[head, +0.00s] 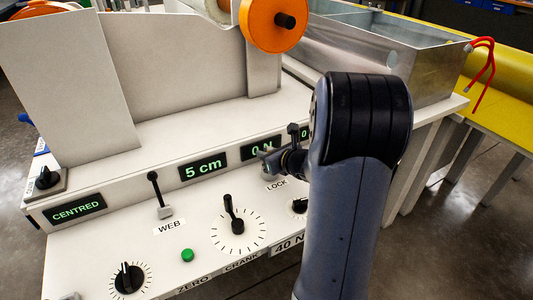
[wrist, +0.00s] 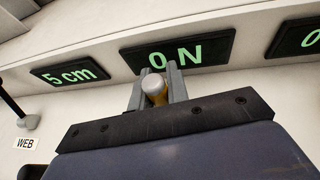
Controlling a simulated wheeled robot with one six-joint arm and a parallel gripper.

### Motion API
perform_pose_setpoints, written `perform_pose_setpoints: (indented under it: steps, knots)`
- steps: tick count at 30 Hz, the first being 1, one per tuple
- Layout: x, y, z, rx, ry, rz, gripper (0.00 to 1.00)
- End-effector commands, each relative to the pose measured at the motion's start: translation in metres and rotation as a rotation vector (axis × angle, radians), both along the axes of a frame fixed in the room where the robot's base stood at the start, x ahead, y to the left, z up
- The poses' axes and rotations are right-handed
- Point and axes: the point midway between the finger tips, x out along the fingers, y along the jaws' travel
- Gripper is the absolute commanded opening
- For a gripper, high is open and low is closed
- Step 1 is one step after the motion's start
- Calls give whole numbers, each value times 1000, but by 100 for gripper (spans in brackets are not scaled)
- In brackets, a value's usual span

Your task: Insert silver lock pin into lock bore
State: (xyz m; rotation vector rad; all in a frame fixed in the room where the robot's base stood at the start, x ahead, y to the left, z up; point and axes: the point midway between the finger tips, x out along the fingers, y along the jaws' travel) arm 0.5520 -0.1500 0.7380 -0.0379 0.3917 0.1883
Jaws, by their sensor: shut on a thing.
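My gripper (wrist: 156,84) is shut on a short pin (wrist: 152,82) in the wrist view. The pin has a silver rounded end and a brass-coloured part between the fingers. In the head view my gripper (head: 269,161) is just above the LOCK label (head: 276,185) on the white panel, in front of the "0 N" display (head: 260,148). The pin cannot be made out clearly there. The lock bore is not visible in either view, so I cannot tell whether the pin touches or enters it.
A WEB lever (head: 155,190), a crank dial (head: 236,226), a green button (head: 187,255) and a black knob (head: 129,279) stand on the panel to the left. The "5 cm" display (head: 202,170) is beside them. A metal bath (head: 375,55) is behind my arm.

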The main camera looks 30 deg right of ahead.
Motion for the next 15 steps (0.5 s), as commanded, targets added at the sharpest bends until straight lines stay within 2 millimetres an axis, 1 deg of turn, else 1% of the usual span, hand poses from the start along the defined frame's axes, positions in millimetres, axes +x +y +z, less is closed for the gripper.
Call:
perform_pose_setpoints:
  steps: [2, 3, 12, 15]
  knots:
    - [0, 0, -3, 0, -1, 0, 0]
    - [0, 0, -2, 0, -1, 0, 18]
    - [0, 0, -2, 0, 0, 0, 41]
    - [0, 0, -2, 0, 0, 0, 41]
